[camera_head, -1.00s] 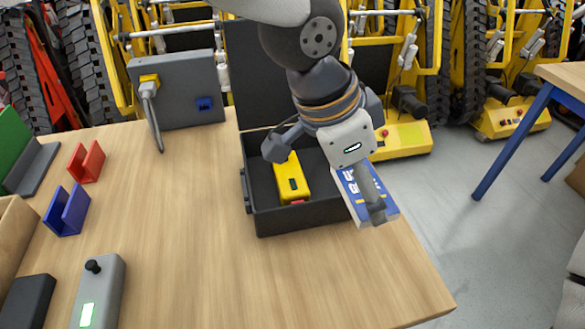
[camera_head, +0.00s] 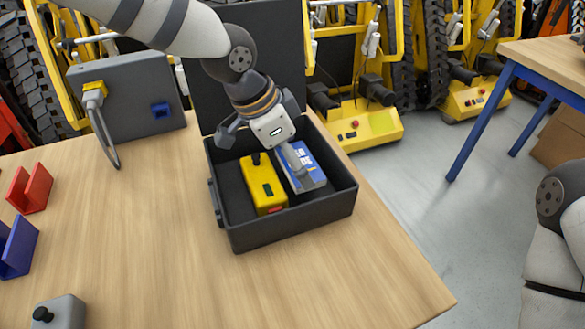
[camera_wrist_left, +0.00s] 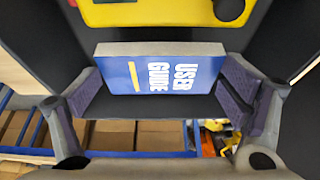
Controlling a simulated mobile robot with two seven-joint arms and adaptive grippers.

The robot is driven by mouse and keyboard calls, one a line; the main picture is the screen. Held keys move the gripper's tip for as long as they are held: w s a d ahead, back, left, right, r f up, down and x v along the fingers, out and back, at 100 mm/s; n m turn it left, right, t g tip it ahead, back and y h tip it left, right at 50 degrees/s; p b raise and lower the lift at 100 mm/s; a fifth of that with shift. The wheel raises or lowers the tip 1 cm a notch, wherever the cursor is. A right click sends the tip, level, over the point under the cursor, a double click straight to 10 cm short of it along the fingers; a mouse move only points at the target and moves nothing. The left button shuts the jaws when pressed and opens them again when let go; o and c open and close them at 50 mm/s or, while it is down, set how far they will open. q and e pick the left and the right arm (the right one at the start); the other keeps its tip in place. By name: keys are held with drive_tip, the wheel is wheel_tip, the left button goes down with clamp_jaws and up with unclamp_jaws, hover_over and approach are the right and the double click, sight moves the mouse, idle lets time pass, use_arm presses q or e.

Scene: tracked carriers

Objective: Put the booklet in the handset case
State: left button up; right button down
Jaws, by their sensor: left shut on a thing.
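The blue and white booklet (camera_head: 305,177) is held by my left gripper (camera_head: 295,162) within the opening of the black handset case (camera_head: 300,222). It is tilted, on the right of the yellow handset (camera_head: 262,188), which lies inside. I cannot tell whether the booklet touches the case floor. In the left wrist view, the booklet (camera_wrist_left: 160,72), marked USER GUIDE, sits between both fingers of the gripper (camera_wrist_left: 162,85), with the yellow handset (camera_wrist_left: 160,10) beyond it. The case lid stands open behind, partly hidden by my left arm. My right gripper is out of view.
A grey box (camera_head: 128,100) with a yellow plug and cable stands left of the case. Red (camera_head: 30,188) and blue (camera_head: 17,247) holders and a grey device (camera_head: 60,311) are at the left. The wooden table (camera_head: 180,260) is clear in front of the case.

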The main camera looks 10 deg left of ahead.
sight(286, 164)
use_arm(q)
drive_tip(key=shift+w+a+f, duration=0.1)
drive_tip(key=shift+f, duration=0.8)
drive_tip(key=shift+w+a+f, duration=0.1)
drive_tip(key=shift+f, duration=0.75)
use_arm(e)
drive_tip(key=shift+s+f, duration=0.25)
use_arm(q)
drive_tip(key=shift+f, duration=0.15)
drive_tip(key=o, duration=0.9)
drive_tip(key=shift+o, duration=0.2)
drive_tip(key=shift+r, duration=0.35)
drive_tip(key=p+v, duration=0.1)
drive_tip(key=v, duration=1)
drive_tip(key=shift+r, duration=0.25)
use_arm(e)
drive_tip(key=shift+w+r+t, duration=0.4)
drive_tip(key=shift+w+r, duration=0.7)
